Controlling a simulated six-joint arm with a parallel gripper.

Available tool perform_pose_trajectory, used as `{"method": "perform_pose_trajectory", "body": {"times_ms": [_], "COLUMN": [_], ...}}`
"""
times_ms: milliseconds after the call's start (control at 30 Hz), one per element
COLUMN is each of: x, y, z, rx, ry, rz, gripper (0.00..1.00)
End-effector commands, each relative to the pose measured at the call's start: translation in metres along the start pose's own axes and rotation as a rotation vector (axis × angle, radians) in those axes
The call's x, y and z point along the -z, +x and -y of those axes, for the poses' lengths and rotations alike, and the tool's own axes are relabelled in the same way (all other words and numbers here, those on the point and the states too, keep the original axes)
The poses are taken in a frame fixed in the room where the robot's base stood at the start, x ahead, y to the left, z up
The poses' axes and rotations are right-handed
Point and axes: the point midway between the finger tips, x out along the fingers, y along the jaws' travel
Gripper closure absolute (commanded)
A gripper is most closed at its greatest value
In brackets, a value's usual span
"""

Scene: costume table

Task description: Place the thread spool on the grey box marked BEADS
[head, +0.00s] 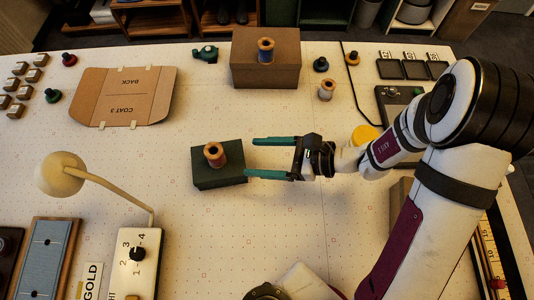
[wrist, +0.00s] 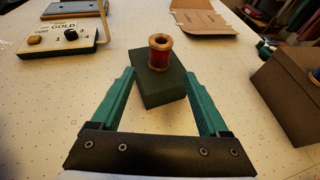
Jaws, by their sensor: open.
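A wooden spool with red thread (head: 215,154) stands upright on a dark grey-green box (head: 219,178) near the middle of the table. The spool also shows in the wrist view (wrist: 160,54), standing on the box (wrist: 160,92). No BEADS marking is readable on this box. My gripper (head: 251,157) is open and empty just right of the box, its green fingers pointing left at the spool. In the wrist view the spool stands beyond the fingertips, between their lines, untouched.
A brown box (head: 265,72) at the back carries a dark-thread spool (head: 265,50). A pale spool (head: 326,89) stands on the table to its right. A flat cardboard piece (head: 125,95) lies back left; a lamp (head: 62,174) curves over the front left.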

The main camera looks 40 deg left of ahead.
Motion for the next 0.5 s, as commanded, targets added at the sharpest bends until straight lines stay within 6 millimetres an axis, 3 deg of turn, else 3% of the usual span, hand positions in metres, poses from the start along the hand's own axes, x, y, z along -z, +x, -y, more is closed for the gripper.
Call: {"method": "perform_pose_trajectory", "body": {"times_ms": [167,233,367,500], "x": [-0.004,-0.017,-0.044,-0.039], "y": [-0.008,-0.027,-0.095,-0.17], "z": [-0.001,-0.007,-0.046,-0.107], "rx": [-0.004,-0.019,-0.083,-0.152], "ry": [-0.019,-0.086,-0.305,-0.482], "rz": [-0.006,-0.035,-0.217,-0.567], "gripper": [0.22,0.22,0.22,0.22]}}
